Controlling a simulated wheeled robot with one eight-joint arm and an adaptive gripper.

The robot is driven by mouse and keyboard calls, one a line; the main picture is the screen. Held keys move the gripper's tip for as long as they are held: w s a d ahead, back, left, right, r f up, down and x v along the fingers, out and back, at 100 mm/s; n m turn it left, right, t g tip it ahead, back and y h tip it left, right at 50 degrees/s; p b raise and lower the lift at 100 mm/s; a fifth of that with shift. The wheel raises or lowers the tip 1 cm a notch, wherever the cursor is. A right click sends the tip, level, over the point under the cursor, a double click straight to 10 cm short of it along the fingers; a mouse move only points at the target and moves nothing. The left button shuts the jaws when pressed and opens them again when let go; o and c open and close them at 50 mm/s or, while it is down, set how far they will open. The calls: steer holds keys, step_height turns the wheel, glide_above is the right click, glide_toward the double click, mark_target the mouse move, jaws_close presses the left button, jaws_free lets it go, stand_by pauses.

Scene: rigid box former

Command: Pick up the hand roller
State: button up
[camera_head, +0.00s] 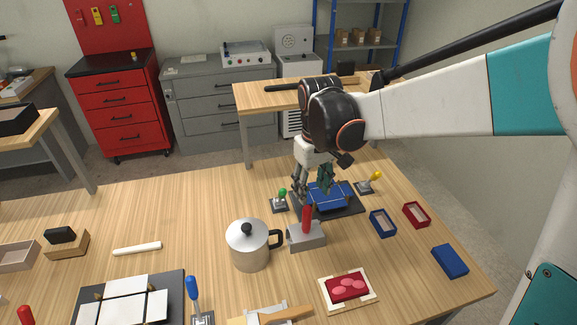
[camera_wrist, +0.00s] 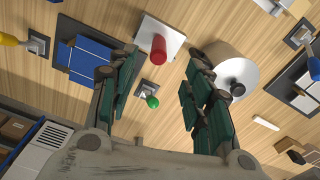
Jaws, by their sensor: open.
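An upright red handle (camera_head: 306,219) stands on a light grey block (camera_head: 308,238), right of the metal pot. It looks most like the hand roller, but I cannot make out a roller drum. The red handle also shows end-on in the wrist view (camera_wrist: 158,50), beyond and between my fingertips. My gripper (camera_head: 313,188) is open and empty, above the table beside the blue box blank (camera_head: 330,196). Its spread green fingers show in the wrist view (camera_wrist: 160,68), apart from the handle. In the head view the fingers partly cover the blank.
A metal pot (camera_head: 249,246) stands close left of the grey block. Green-knobbed (camera_head: 282,193) and yellow-knobbed (camera_head: 375,177) levers flank the blue blank. Small red (camera_head: 416,214) and blue (camera_head: 383,222) trays lie right. A white stick (camera_head: 137,248) lies left, with bare table around it.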

mark_target(307, 220)
steer(key=shift+w+a+f, duration=0.25)
steer(key=shift+w+f, duration=0.1)
steer(key=shift+w, duration=0.2)
step_height(307, 220, down, 14)
steer(key=b, duration=0.4)
steer(key=shift+w+r, duration=0.1)
steer(key=shift+r, duration=0.05)
jaws_close()
